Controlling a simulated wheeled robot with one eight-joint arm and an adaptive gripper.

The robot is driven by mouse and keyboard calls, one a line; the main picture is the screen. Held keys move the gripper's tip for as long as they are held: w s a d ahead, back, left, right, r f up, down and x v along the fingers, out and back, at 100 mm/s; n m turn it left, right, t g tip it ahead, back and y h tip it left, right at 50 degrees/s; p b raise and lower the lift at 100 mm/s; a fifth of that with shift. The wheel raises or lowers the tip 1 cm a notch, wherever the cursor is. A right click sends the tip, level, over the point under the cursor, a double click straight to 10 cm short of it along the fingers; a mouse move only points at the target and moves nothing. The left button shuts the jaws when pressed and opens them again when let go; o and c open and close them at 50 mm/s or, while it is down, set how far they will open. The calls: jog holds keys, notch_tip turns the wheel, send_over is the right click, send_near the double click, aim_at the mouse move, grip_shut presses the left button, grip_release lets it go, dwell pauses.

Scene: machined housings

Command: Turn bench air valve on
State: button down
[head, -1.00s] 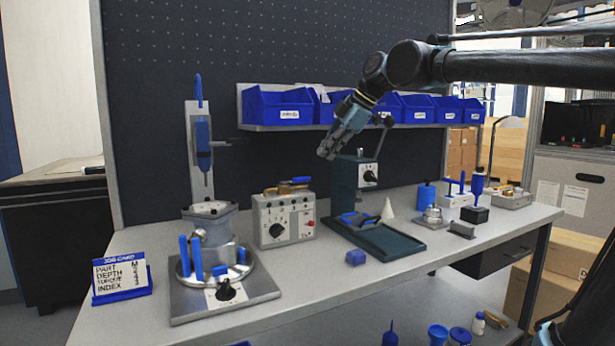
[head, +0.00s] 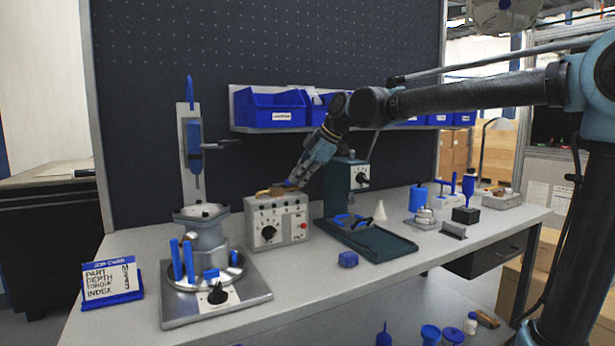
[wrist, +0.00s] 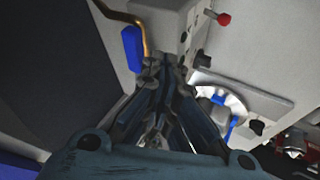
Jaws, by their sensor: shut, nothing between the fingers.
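The bench air valve appears to be the brass pipe (head: 268,192) with a blue lever, on top of the grey control box (head: 278,222). In the wrist view the blue lever (wrist: 132,48) lies beside the curved brass pipe (wrist: 128,17), just left of my fingertips. My gripper (head: 297,180) points down and left at the top of the box. In the wrist view my gripper (wrist: 166,68) is shut and empty. Its fingers partly cover the box; I cannot tell whether they touch the lever.
A round fixture with blue pegs (head: 213,272) stands left of the box. A dark green press (head: 338,190) with a tray stands close on the right. Blue bins (head: 270,108) sit on a shelf behind.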

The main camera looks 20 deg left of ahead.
jog(key=shift+w+a, duration=0.55)
jog(key=shift+w+a+r, duration=0.1)
jog(key=shift+w+a, duration=0.3)
jog(key=shift+w, duration=0.2)
jog(key=shift+s+d, duration=0.3)
jog(key=shift+d, duration=0.15)
jog(key=s+d+f+v, duration=0.1)
jog(key=v, duration=1)
jog(key=shift+d, duration=0.45)
